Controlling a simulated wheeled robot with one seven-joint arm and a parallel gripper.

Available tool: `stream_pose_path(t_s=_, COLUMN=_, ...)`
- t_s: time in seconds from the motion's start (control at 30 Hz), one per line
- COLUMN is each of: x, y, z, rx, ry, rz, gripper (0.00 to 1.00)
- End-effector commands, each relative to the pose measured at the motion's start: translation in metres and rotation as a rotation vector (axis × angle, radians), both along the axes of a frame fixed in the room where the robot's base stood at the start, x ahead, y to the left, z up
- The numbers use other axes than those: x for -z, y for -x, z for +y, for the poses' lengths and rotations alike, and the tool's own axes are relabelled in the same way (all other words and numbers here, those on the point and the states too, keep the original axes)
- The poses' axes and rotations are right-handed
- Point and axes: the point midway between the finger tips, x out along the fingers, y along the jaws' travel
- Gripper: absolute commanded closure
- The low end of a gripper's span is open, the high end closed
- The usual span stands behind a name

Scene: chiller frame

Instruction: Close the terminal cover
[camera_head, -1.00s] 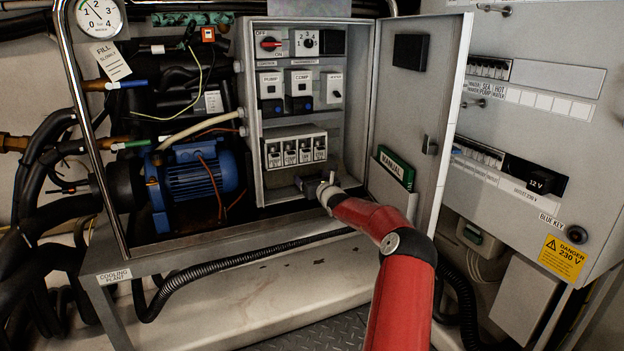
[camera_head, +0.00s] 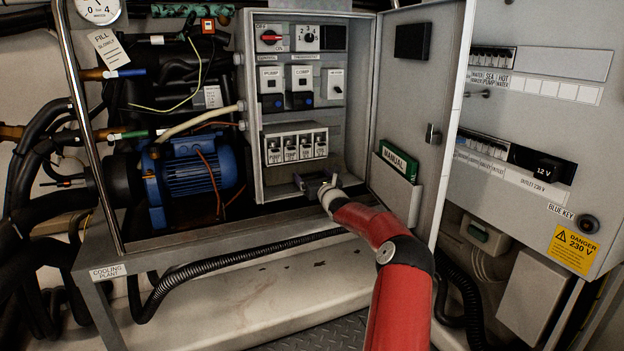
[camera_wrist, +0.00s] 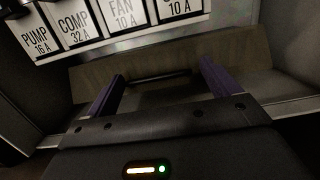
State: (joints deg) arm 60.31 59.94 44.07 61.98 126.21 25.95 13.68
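My gripper (camera_head: 314,184) is inside the open grey cabinet, low down, just below the row of labelled breakers (camera_head: 296,147). In the wrist view my gripper (camera_wrist: 162,70) shows two purple fingers set wide apart, with nothing clearly held between them. Ahead of the fingers is a brownish strip or panel (camera_wrist: 170,55) under the breakers labelled PUMP, COMP and FAN. A dark recess (camera_wrist: 165,95) lies between the fingers. I cannot tell for sure which part is the terminal cover, or whether a finger touches it.
The cabinet door (camera_head: 418,110) stands open on the right, with a green manual (camera_head: 398,162) in its pocket. A blue motor (camera_head: 195,178) and hoses are at left. A grey panel (camera_head: 535,100) with a danger sign (camera_head: 573,249) is at right.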

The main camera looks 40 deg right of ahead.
Motion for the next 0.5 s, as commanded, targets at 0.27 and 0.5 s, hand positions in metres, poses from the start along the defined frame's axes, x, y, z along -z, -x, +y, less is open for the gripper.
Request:
stream_pose_path(t_s=0.27, x=0.000, y=-0.001, z=0.001, rx=-0.002, ry=-0.002, rz=0.001, gripper=0.10)
stream_pose_path(t_s=0.5, x=0.003, y=0.015, z=0.005, rx=-0.003, ry=-0.001, rz=0.002, gripper=0.10)
